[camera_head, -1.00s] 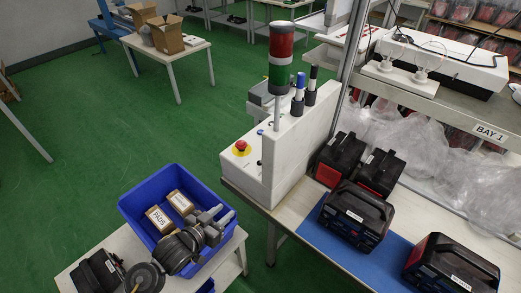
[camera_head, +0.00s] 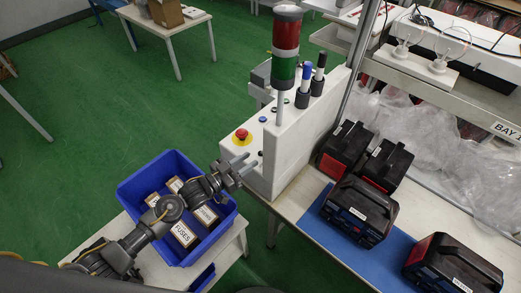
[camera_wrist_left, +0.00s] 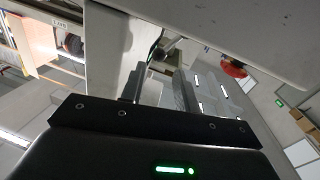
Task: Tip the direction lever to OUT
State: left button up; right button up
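The white control box (camera_head: 292,150) stands at the left end of the workbench. Its sloped panel carries a red mushroom button (camera_head: 241,135) on a yellow ring and several small dark controls. I cannot make out the direction lever or its OUT label for certain in the head view. My left gripper (camera_head: 246,166) is at the panel's near-left edge, below the red button, with its fingers apart. In the left wrist view, the gripper's two fingers (camera_wrist_left: 158,88) show a gap. A small grey rod-like part (camera_wrist_left: 170,47) lies beyond them, with the red button (camera_wrist_left: 233,68) at right. My right gripper is out of view.
A blue bin (camera_head: 150,180) with labelled boxes sits on a small table under my left arm. A signal tower (camera_head: 286,45) and marker-like posts (camera_head: 305,82) rise from the box. Green floor lies open behind.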

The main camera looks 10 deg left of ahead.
pick_arm(q)
jog(key=p+x, duration=0.1)
jog(key=x, duration=0.3)
jog(key=shift+w+d+r, duration=0.15)
jog(key=shift+d, duration=0.05)
jog(key=shift+x, duration=0.75)
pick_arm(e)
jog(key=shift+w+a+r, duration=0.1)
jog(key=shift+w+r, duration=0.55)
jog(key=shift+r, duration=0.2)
pick_arm(q)
grip_shut()
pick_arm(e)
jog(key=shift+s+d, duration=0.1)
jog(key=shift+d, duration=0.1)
